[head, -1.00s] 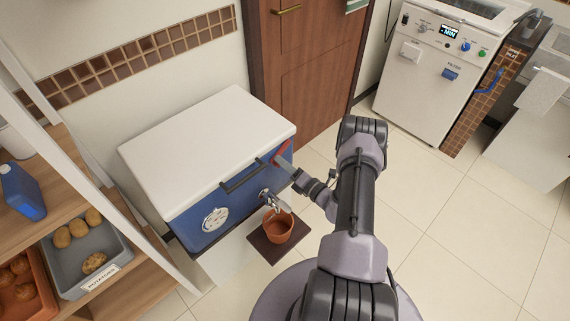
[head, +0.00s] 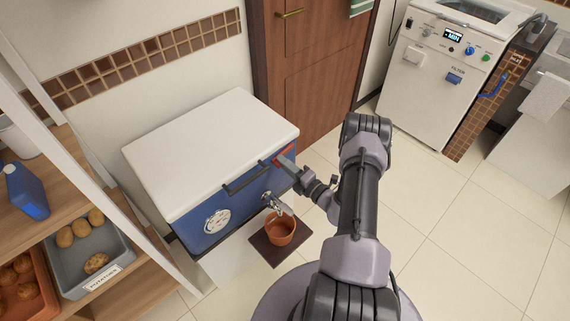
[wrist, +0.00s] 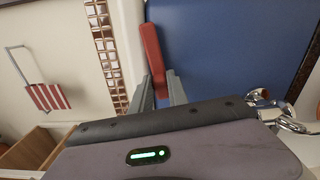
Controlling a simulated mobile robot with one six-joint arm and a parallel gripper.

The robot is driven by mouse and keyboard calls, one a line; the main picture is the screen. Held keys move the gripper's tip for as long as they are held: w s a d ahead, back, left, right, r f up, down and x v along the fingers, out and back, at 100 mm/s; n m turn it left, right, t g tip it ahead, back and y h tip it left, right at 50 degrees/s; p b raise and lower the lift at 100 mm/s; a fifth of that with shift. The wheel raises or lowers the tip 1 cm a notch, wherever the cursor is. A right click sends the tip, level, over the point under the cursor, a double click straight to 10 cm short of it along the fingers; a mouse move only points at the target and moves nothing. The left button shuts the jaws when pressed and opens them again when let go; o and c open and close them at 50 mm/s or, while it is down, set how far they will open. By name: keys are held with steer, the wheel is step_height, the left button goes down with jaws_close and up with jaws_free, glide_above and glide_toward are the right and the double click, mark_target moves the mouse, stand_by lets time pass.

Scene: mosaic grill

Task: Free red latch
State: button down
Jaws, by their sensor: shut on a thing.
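The red latch (head: 286,151) is on the front of the blue and white cooler box (head: 212,150), near its top right corner and to the right of the dark handle bar. In the head view it slants, and my arm partly covers it. My gripper (head: 287,161) is at the latch. In the wrist view the latch (wrist: 152,48) is a long red bar against the blue front, and its near end lies between the two grey fingers of my gripper (wrist: 161,90). The fingers are shut on it.
A metal tap (head: 272,200) sticks out of the cooler's front just below, over a terracotta pot (head: 280,229) on a dark ledge. A shelf with a potato bin (head: 95,262) stands at left. The tiled floor at right is clear.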

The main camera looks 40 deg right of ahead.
steer(key=c, duration=1.3)
jaws_free()
steer(key=s+p, duration=0.1)
steer(key=s, duration=0.4)
steer(key=s+d+p, duration=0.1)
steer(key=s, duration=0.5)
steer(key=s+p, duration=0.1)
steer(key=s, duration=0.5)
steer(key=shift+s+d+p, duration=0.15)
steer(key=shift+p, duration=0.15)
